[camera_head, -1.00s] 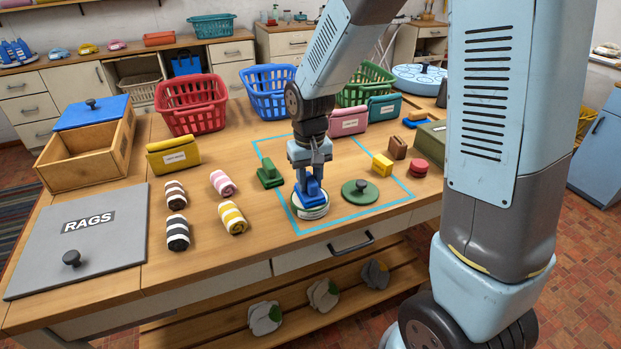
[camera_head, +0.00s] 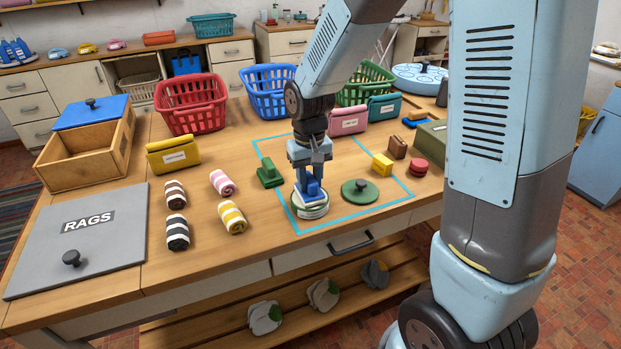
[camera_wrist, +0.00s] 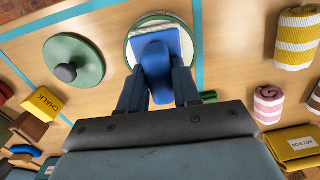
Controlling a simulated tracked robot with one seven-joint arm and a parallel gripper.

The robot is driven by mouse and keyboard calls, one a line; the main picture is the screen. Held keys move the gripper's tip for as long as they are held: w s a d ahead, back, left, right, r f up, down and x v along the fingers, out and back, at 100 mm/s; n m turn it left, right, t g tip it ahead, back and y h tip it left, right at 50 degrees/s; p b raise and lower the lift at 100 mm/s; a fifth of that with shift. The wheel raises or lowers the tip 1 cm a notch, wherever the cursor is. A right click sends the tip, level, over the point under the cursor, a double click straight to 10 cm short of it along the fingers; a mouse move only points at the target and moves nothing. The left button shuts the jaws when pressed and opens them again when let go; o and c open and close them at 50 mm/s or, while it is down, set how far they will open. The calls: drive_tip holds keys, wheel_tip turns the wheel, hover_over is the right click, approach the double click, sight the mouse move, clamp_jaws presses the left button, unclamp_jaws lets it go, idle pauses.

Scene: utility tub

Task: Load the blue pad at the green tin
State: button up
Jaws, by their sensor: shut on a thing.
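The blue pad (camera_head: 313,188) is a small block with a raised grip. My gripper (camera_head: 312,167) is shut on it and points straight down. The pad is at the open green tin (camera_head: 298,211), over its pale, whitish inside. In the wrist view the blue pad (camera_wrist: 155,55) lies between the fingers (camera_wrist: 158,80) and covers the middle of the tin (camera_wrist: 130,52). I cannot tell how firmly the pad touches the contents. A round green lid with a dark knob (camera_head: 360,192) lies on the table just right of the tin.
A blue tape outline (camera_head: 343,223) surrounds the tin and lid. A green block (camera_head: 269,175) stands left, a yellow CHALK block (camera_head: 381,164) right. Rolled cloths (camera_head: 232,217) lie left of the outline. A grey RAGS lid (camera_head: 110,250) is farther left; baskets (camera_head: 190,105) stand behind.

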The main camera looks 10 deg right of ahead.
sight(309, 177)
drive_tip(key=shift+r, duration=3.4)
